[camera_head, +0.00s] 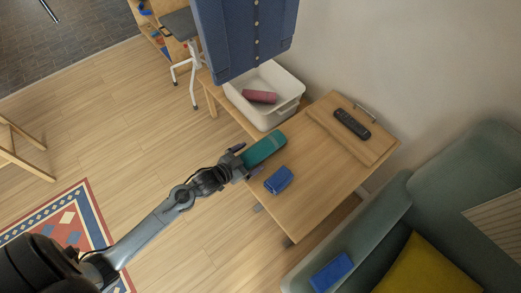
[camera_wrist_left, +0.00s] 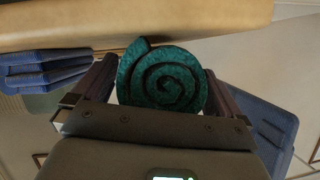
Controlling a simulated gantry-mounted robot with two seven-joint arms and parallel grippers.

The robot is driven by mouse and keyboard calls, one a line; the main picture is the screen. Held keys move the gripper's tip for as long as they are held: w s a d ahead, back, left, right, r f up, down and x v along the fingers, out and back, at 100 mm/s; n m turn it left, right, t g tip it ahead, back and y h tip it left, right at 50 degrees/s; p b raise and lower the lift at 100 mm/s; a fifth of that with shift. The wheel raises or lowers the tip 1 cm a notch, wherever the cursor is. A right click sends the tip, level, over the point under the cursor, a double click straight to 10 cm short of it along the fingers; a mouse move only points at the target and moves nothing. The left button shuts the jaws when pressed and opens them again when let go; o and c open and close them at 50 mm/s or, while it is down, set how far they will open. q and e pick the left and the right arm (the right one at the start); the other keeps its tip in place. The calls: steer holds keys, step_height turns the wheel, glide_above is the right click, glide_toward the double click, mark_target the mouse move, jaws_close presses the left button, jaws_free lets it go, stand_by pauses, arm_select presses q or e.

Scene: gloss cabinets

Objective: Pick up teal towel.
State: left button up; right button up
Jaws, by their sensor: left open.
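The teal towel (camera_head: 264,148) is a roll lying on the wooden table near its left edge in the head view. In the left wrist view its spiral end (camera_wrist_left: 160,78) faces me and sits between the two fingers. My left gripper (camera_head: 243,162) is at the near end of the roll, fingers spread one on each side. In the left wrist view the left gripper (camera_wrist_left: 158,85) is open around the towel; whether the fingers touch it I cannot tell. My right gripper is not in view.
A folded blue cloth (camera_head: 278,180) lies close beside the towel on the table (camera_head: 310,190). A white bin (camera_head: 262,117) holding a red roll (camera_head: 260,97) stands behind. A remote (camera_head: 352,123) lies on a board. A green sofa (camera_head: 375,225) is at the right.

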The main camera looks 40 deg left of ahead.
arm_select(q)
steer(key=shift+w+f, duration=0.1)
steer(key=c, duration=1)
